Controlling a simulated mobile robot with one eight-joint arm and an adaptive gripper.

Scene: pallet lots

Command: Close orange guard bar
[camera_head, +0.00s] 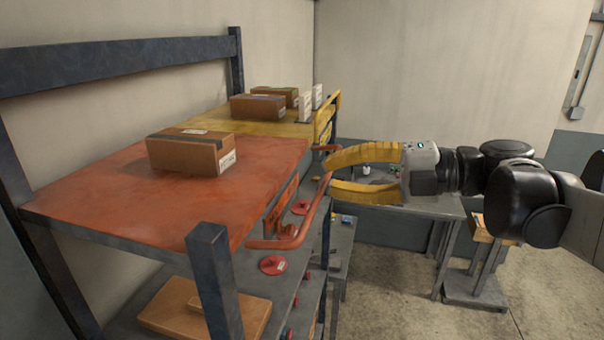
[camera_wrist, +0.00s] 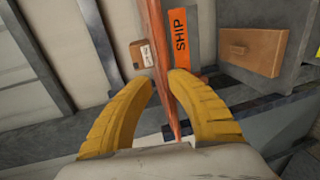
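The orange guard bar (camera_head: 308,218) hangs along the front side of the orange shelf deck (camera_head: 100,198), its long rail below the deck's level. My gripper (camera_head: 327,174) comes from the right with its two yellow fingers apart, at the bar's far end. In the wrist view the bar (camera_wrist: 158,50) runs lengthwise between the fingertips of my gripper (camera_wrist: 164,80). The right fingertip looks very close to the bar; whether it touches cannot be told. An orange SHIP plate (camera_wrist: 180,43) lies just right of the bar.
A carton (camera_head: 192,152) sits on the orange deck. The yellow deck (camera_head: 220,122) behind holds more cartons and has a yellow guard (camera_head: 327,115) standing up. A dark post (camera_head: 214,280) rises at the near corner. A grey table (camera_head: 430,206) stands behind my arm. Floor at right is open.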

